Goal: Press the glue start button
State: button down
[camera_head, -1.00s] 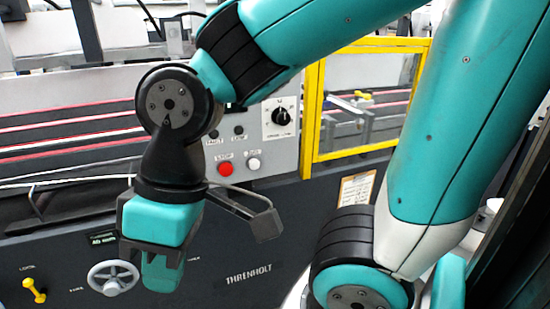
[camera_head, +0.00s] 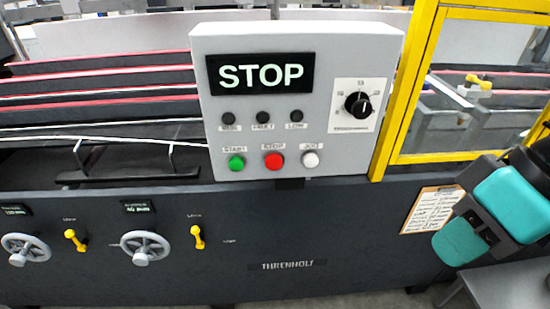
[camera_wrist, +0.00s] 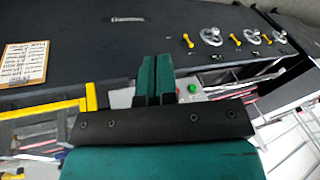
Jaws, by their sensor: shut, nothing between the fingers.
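A grey control box (camera_head: 205,120) stands in the middle of the head view with a lit display (camera_head: 261,74) reading STOP. On its lower row are a green button (camera_head: 236,163) labelled START, a red button (camera_head: 274,161) labelled STOP and a white button (camera_head: 310,159). The green button also shows in the wrist view (camera_wrist: 193,88), just right of the fingers. My gripper (camera_head: 462,240) is at the lower right of the head view, clear of the box and apart from the buttons. Its teal fingers (camera_wrist: 156,65) are together and empty in the wrist view and hide part of the box.
A black selector knob (camera_head: 358,104) is on the box's right side. A yellow guard frame (camera_head: 386,110) rises just right of the box. A clipboard (camera_head: 428,211) hangs near my gripper. Handwheels (camera_head: 145,247) and yellow levers (camera_head: 197,237) stick out at lower left.

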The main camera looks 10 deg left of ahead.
dwell(0.3)
jog(key=w+a+f+m+t+y, duration=0.1)
jog(key=w+a+f+t+y, duration=0.1)
jog(key=a, duration=0.7)
jog(key=w+a+f+t+y+b, duration=0.1)
jog(key=w+a+f+t+y, duration=0.2)
jog(key=a+f, duration=0.3)
jog(key=w+a+f+m+t+y+b, duration=0.1)
jog(key=w+a+f+t+y, duration=0.2)
jog(key=a, duration=0.9)
notch_tip(320, 180, down, 2)
jog(key=shift+w+a+m+y, duration=0.3)
jog(key=shift+w+y, duration=0.45)
jog(key=shift+y, duration=0.15)
